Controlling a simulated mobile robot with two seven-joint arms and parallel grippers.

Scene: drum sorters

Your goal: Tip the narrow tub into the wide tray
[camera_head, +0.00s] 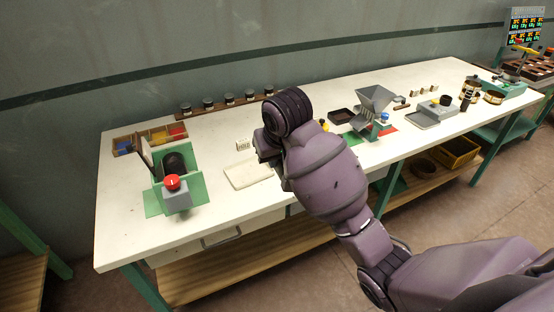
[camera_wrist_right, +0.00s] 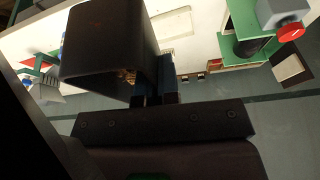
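My right gripper (camera_wrist_right: 158,92) is shut on the narrow tub (camera_wrist_right: 100,45), a dark, deep box. Its fingers sit at the tub's side wall. Some brownish-gold contents (camera_wrist_right: 128,76) show at the tub's mouth. In the head view my right arm hides most of the gripper; only a dark part beside the wrist shows over the bench. A shallow cream tray (camera_head: 246,174), which looks like the wide tray, lies flat on the bench just left of and below the wrist. How far the tub is above it is unclear. My left gripper is not in view.
A green stand with a red button (camera_head: 173,183) is on the left of the white bench (camera_head: 120,235). A compartment box (camera_head: 150,138) and a rack of dark jars (camera_head: 230,100) stand behind. A grey hopper (camera_head: 375,100) is to the right. The front left bench is clear.

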